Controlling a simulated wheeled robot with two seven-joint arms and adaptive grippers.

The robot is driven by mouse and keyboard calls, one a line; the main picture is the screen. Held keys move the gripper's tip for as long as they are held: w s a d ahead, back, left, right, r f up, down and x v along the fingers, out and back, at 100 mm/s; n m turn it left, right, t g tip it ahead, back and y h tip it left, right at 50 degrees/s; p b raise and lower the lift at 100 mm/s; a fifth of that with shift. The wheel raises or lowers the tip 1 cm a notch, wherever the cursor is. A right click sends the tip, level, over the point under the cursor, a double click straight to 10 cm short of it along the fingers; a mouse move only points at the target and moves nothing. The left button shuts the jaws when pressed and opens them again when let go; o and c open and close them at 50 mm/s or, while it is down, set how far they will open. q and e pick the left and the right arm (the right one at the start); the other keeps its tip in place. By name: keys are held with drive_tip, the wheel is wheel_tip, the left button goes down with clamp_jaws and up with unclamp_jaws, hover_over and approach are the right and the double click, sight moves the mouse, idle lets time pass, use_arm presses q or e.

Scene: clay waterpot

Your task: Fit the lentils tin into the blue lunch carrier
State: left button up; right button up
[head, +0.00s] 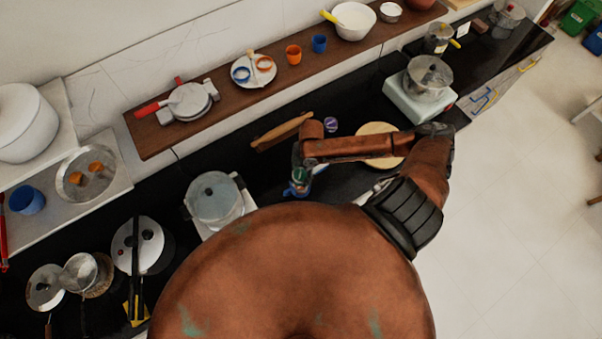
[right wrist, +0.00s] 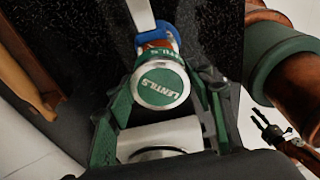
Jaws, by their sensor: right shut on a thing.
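The lentils tin (right wrist: 162,86) is green with a pale metal rim, its labelled lid facing the right wrist camera. My right gripper (right wrist: 160,98) is shut on it, with a green-lined finger on each side. The blue lunch carrier (right wrist: 153,34) shows just beyond the tin, with a pale upright handle strap. In the head view my right gripper (head: 299,172) is over the counter, right at the blue carrier (head: 297,189). The tin's lower end and the carrier's inside are hidden, so I cannot tell how far the tin is in. My left gripper (right wrist: 270,130) shows small, its fingers parted and empty.
A rolling pin (head: 282,131) and a round wooden board (head: 379,143) lie close by on the black counter. A pot (head: 214,199) stands to the left, and a scale with a pot (head: 428,78) to the right. A brown shelf (head: 235,97) runs behind.

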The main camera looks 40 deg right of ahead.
drive_tip(key=shift+f, duration=0.3)
idle(0.4)
drive_tip(key=shift+f, duration=0.4)
drive_tip(key=shift+f+b, duration=0.3)
drive_tip(key=shift+f, duration=0.6)
drive_tip(key=shift+f+b, duration=0.3)
drive_tip(key=shift+f, duration=0.1)
idle(0.5)
drive_tip(key=shift+f, duration=0.35)
drive_tip(key=shift+f, duration=0.15)
drive_tip(key=o, duration=1.5)
drive_tip(key=shift+c, duration=0.2)
